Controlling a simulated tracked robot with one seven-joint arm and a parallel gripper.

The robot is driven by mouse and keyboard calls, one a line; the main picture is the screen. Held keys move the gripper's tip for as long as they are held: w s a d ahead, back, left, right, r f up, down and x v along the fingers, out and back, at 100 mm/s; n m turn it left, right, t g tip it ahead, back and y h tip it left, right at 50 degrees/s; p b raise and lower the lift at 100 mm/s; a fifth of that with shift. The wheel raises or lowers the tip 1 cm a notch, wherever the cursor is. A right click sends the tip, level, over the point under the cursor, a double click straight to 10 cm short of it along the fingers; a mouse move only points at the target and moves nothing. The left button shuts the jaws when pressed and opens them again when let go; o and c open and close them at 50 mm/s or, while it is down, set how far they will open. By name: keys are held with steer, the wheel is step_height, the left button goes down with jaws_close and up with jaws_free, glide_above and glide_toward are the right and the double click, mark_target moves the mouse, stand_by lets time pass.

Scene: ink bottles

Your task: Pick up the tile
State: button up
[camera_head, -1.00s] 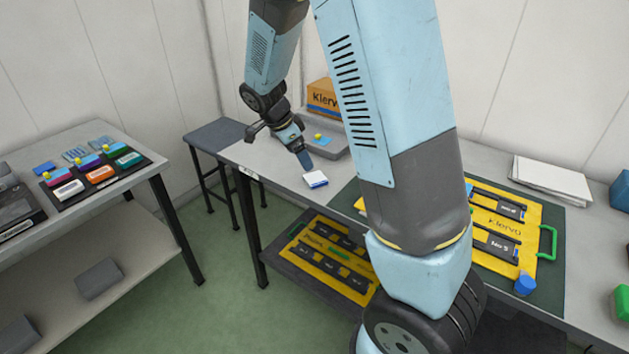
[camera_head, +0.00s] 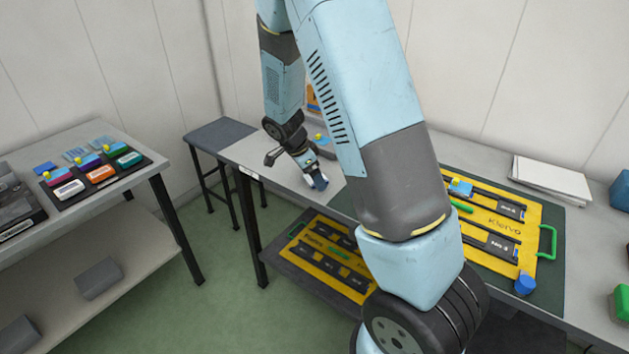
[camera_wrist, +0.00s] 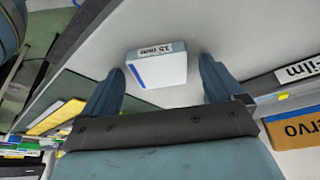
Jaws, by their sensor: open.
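The tile appears to be the small white block (camera_wrist: 160,71) with a blue stripe and a printed label, lying on the grey table. In the wrist view it sits between the two fingertips of my open gripper (camera_wrist: 161,68), with gaps on both sides. In the head view my gripper (camera_head: 315,182) is low over the table near its front edge. It hides most of the block there. I cannot tell the exact height of the fingers above the table.
A yellow board (camera_head: 485,232) with black slots and green handles lies on a dark green mat right of my arm. White papers (camera_head: 552,177) lie behind it. A grey tray (camera_head: 327,146) stands behind my gripper. A side table (camera_head: 65,140) at left holds coloured blocks.

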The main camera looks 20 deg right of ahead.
steer(key=shift+c, duration=0.2)
steer(key=c, duration=1.2)
steer(key=shift+o, duration=0.2)
